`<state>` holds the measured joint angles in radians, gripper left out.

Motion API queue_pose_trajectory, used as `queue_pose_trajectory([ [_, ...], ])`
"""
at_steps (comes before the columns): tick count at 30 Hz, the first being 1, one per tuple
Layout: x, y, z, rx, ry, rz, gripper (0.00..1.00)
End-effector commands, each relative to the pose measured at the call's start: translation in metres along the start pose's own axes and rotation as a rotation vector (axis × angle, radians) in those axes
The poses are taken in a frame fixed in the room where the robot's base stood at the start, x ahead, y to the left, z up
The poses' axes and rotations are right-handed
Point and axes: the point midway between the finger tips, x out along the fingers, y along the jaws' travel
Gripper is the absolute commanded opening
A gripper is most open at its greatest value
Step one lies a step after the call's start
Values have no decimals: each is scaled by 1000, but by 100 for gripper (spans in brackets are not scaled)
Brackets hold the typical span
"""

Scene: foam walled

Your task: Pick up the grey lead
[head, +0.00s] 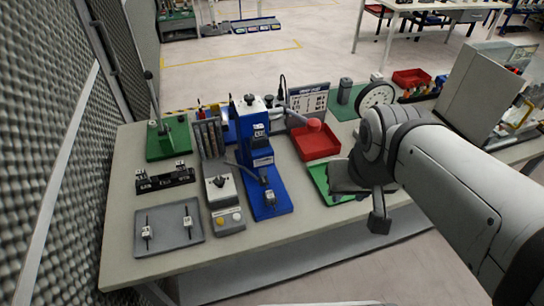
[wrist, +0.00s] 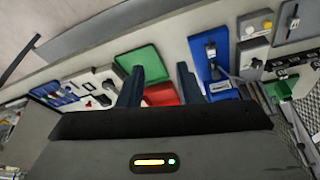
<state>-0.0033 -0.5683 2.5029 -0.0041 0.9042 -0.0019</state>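A thin grey lead (head: 246,169) appears to curve between the grey panel unit (head: 228,218) and the blue fixture (head: 268,190) in the head view; its ends are too small to make out. The grey tray (head: 168,243) at the front left holds two small white-and-dark pieces, whose kind I cannot tell. My gripper (head: 379,212) is above the front right of the bench, well right of the blue fixture. In the wrist view my gripper (wrist: 158,90) has its two dark fingers apart with nothing between them. The blue fixture shows there at upper right (wrist: 209,50).
A red bin (head: 317,143) and a green mat (head: 322,178) lie near my gripper. A green base with an upright lever (head: 168,139) and a black rail (head: 165,180) stand at the left. The bench's front edge is mostly clear.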

Motion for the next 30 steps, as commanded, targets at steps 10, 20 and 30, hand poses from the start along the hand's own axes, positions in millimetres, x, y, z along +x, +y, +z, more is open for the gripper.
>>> queue_pose_trajectory([
  [10, 12, -5, -8, -15, 1, -4, 32],
  [20, 124, -72, -82, -157, 42, -49, 32],
  [30, 213, -140, -119, -254, 85, -95, 32],
])
